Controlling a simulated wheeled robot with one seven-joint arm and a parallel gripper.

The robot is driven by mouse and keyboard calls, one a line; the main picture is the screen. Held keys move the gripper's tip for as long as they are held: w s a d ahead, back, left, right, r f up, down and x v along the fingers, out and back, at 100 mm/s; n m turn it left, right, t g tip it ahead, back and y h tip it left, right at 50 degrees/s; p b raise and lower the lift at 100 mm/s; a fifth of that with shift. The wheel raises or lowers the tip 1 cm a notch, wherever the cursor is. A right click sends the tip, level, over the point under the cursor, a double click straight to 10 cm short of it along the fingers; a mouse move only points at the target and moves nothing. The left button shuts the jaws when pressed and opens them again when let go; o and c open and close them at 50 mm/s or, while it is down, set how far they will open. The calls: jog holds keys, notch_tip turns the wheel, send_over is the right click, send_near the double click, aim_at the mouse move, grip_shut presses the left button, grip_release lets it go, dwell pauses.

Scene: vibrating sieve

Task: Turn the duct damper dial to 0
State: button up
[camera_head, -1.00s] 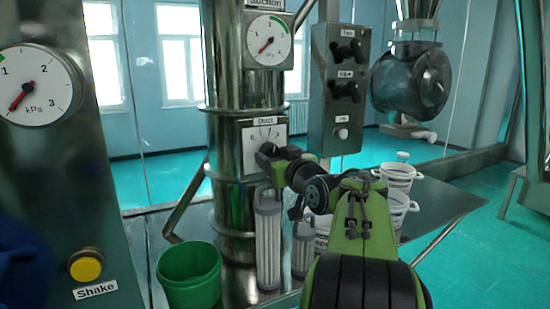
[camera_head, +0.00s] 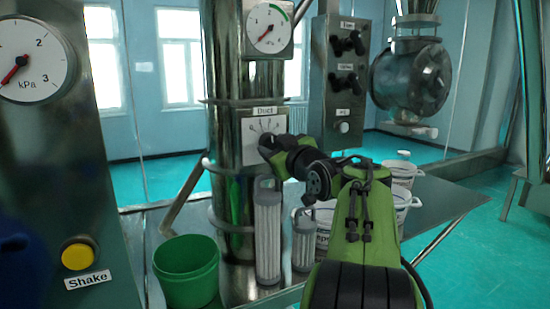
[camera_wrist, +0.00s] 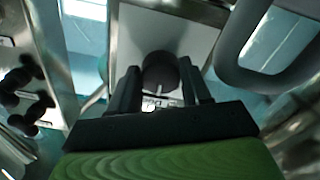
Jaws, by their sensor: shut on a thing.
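The duct damper dial is a dark round knob (camera_wrist: 160,72) on a pale scale plate (camera_head: 250,146) labelled "Duct", fixed to the shiny vertical duct. In the head view my gripper (camera_head: 272,146) is at the knob and hides most of it and the lower right of the plate. In the wrist view my gripper (camera_wrist: 160,92) has its two dark fingers on either side of the knob, shut on it. Lines of the scale show above the gripper, but I cannot read where the knob points.
A suction gauge (camera_head: 269,28) sits above the plate. A switch box (camera_head: 338,75) with black knobs stands to the right. Below are a green bucket (camera_head: 187,275), grey filter cartridges (camera_head: 268,235) and white tubs (camera_head: 400,172). A yellow Shake button (camera_head: 77,256) is at left.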

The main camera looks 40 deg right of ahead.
jog(key=n+b, duration=0.2)
jog(key=n, duration=0.1)
jog(key=shift+d+f+n, duration=0.1)
jog(key=shift+f+n, duration=0.05)
jog(key=shift+n, duration=0.25)
jog(key=shift+n+b, duration=1.1)
jog(key=shift+n, duration=0.9)
jog(key=shift+r, duration=0.2)
jog(key=o, duration=1.1)
jog(key=shift+c, duration=0.2)
jog(key=v, duration=1.5)
jog(key=shift+s, duration=0.4)
